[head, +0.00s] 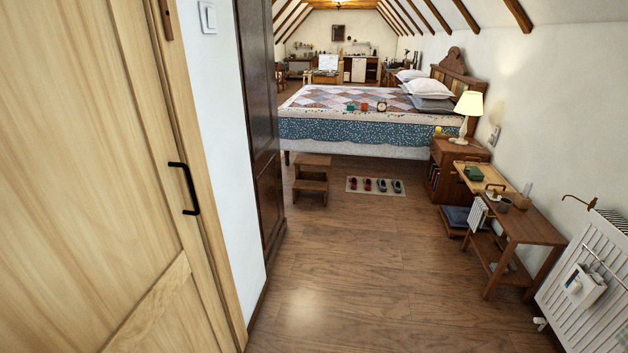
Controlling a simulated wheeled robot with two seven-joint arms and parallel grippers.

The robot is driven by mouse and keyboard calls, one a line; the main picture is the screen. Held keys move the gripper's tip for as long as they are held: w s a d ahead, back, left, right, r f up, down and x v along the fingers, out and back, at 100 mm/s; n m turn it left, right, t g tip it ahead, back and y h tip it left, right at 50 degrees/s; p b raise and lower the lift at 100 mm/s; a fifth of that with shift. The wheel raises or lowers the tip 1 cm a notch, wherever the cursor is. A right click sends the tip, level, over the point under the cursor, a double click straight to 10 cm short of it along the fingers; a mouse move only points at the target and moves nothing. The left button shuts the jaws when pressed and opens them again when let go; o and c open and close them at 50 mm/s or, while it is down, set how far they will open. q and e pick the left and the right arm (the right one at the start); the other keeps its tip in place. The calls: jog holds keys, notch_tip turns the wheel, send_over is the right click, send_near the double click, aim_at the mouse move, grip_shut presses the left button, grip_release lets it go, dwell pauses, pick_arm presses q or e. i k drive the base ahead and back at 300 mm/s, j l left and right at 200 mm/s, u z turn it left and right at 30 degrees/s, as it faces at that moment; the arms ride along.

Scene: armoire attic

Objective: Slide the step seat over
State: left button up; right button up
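A small two-step wooden step seat (312,162) stands upright on the wooden floor at the near side of the bed, left of the middle of the head view. Its top step is close to the bed's skirt, and its lower step (310,185) faces me. The dark armoire (264,130) edge is just left of it. Neither of my grippers shows in the head view.
A light wooden door (95,190) with a black handle is close on the left. The bed (350,128) lies ahead, with a shoe mat (375,185) before it. A nightstand (449,170), side table (525,229) and radiator (590,290) line the right. The middle floor is clear.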

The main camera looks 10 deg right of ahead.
aim_at(313, 182)
jog(key=i+l+z, duration=0.25)
jog(key=i+l, duration=0.15)
jog(key=i, duration=0.4)
jog(key=i+l+z, duration=0.25)
jog(key=i, duration=0.55)
jog(key=i+z, duration=0.25)
jog(key=i, duration=0.6)
